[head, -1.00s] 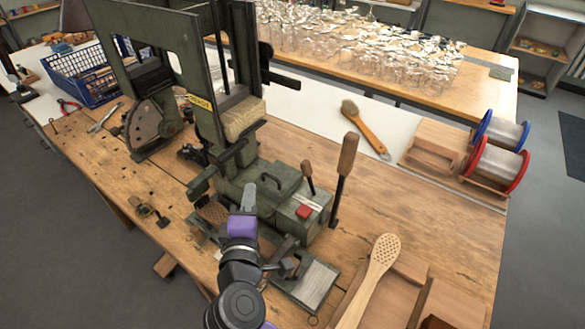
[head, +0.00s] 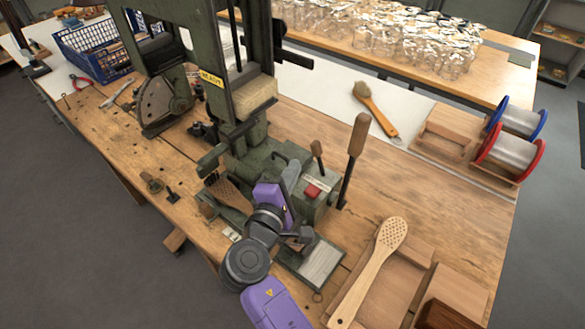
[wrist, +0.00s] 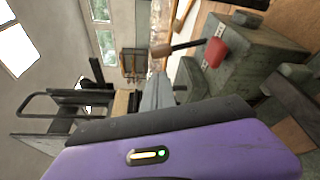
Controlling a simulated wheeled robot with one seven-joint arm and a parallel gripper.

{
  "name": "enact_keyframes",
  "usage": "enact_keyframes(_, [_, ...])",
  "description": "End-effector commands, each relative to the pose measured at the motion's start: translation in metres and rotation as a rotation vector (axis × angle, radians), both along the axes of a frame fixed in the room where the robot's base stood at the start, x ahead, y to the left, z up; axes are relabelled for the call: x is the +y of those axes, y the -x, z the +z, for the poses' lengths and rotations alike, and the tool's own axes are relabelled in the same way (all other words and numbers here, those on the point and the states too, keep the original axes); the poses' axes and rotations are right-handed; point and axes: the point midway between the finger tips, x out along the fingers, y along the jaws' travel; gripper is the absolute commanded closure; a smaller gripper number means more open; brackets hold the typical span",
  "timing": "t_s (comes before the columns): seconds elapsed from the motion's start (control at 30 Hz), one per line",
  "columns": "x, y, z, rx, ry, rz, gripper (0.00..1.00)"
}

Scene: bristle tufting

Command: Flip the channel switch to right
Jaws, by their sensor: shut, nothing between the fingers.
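The green machine (head: 245,150) stands on the wooden bench. Its control box (head: 318,204) carries a red button (head: 312,190) and a short wooden-handled lever (head: 317,153), which looks like the channel switch. The lever leans to the left in the head view.
A tall wooden-handled lever (head: 356,140) rises right of the box. A perforated wooden paddle (head: 375,265) lies at the front right. A brush (head: 375,110), wire spools (head: 511,155) and a blue basket (head: 95,50) stand farther off.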

Motion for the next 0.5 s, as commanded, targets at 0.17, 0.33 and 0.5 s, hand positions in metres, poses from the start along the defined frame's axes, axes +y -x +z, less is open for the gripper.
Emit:
enact_keyframes(0.17, [-0.01, -0.032, -0.001, -0.001, 0.0, -0.002, 1.0])
enact_keyframes(0.33, [-0.018, -0.055, -0.005, -0.001, 0.0, -0.002, 1.0])
enact_keyframes(0.5, [-0.021, -0.067, -0.007, 0.0, -0.001, 0.0, 1.0])
